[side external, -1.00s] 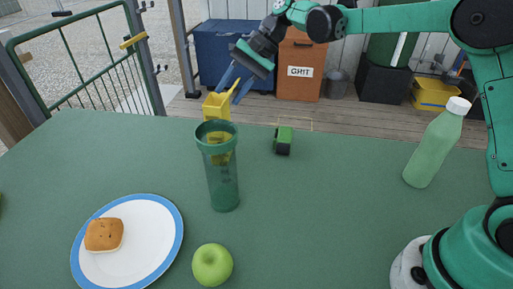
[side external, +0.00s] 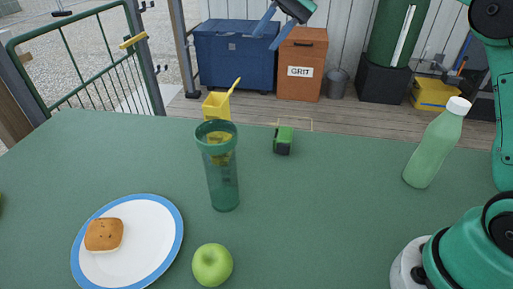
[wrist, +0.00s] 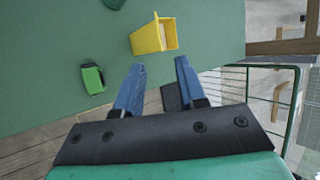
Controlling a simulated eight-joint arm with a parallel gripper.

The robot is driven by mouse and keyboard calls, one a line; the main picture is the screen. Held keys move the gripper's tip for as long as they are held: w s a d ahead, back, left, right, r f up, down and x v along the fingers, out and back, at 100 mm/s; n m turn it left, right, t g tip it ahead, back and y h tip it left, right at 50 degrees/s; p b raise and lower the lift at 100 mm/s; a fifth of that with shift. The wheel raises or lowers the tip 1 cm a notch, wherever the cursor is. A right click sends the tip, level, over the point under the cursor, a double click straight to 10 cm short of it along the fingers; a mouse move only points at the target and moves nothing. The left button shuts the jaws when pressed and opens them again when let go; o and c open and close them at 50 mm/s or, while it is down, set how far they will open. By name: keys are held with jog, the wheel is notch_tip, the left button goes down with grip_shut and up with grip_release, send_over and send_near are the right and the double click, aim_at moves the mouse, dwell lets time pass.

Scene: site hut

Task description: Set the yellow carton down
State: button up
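The yellow carton (side external: 216,106) stands at the far part of the green table, partly hidden behind the green see-through tumbler (side external: 222,185). A thin yellow flap sticks up from its open top. In the wrist view the carton (wrist: 147,40) is beyond my fingertips, with nothing touching it. My gripper (side external: 267,34) is high above the far table edge, up and to the right of the carton. It also shows in the wrist view (wrist: 159,64), with its two blue fingers spread apart and empty.
A small green-and-black object (side external: 283,141) lies right of the carton; it shows in the wrist view too (wrist: 92,78). A pale green bottle (side external: 436,145) stands at the right. A blue-rimmed plate (side external: 160,262) with a bun and a green apple (side external: 212,264) are in front.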

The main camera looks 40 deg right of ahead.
jog(key=s+f+n+t+h, duration=0.3)
jog(key=s+f+h, duration=0.1)
jog(key=s, duration=0.4)
jog(key=s+d+f+n+t+h, duration=0.1)
jog(key=s+f+n+t+h, duration=0.2)
jog(key=s+f, duration=0.3)
jog(key=shift+s+d+f+n+h, duration=0.15)
jog(key=shift+s+f+n+h, duration=0.45)
jog(key=shift+s, duration=0.6)
